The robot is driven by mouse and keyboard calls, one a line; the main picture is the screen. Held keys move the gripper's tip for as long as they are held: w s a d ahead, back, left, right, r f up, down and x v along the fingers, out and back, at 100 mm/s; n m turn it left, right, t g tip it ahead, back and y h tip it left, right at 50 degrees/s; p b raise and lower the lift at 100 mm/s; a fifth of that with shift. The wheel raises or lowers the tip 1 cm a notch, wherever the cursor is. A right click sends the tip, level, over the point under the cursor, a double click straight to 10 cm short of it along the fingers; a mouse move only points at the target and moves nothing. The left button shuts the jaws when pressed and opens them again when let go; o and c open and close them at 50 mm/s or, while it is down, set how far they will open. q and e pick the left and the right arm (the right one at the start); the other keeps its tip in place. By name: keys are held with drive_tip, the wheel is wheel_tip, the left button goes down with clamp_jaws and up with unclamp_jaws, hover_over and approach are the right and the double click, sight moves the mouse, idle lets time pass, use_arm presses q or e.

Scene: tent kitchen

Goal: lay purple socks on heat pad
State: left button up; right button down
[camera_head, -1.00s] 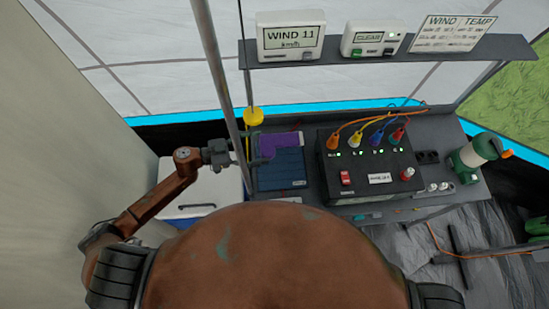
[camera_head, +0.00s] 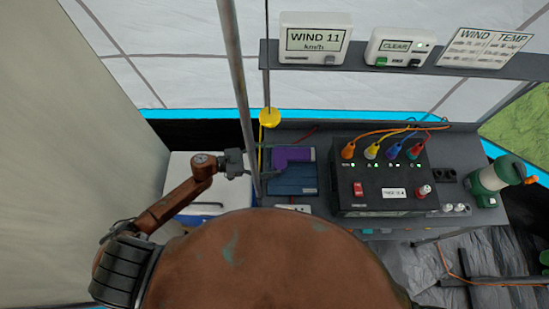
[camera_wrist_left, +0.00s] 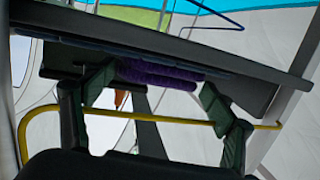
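The purple socks (camera_head: 293,155) lie in an L shape on the far part of the blue heat pad (camera_head: 295,187), on the grey shelf. My left gripper (camera_head: 257,172) reaches in from the left, at the pad's left side, partly hidden by the pole. In the left wrist view its two fingers (camera_wrist_left: 158,93) are spread, with nothing clearly held between them. The purple socks (camera_wrist_left: 160,75) show there beyond and between the fingers, along the edge of the pad. My right gripper is not in view.
A grey pole (camera_head: 238,85) stands right by my left gripper. A black power box (camera_head: 378,178) with coloured plugs sits right of the pad. A white cooler (camera_head: 183,180) is below left.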

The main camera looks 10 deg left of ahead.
use_arm(q)
drive_tip(key=o, duration=0.4)
drive_tip(key=shift+r, duration=0.1)
drive_tip(key=v, duration=0.7)
drive_tip(key=shift+a, duration=0.25)
drive_tip(key=shift+s+r, duration=0.1)
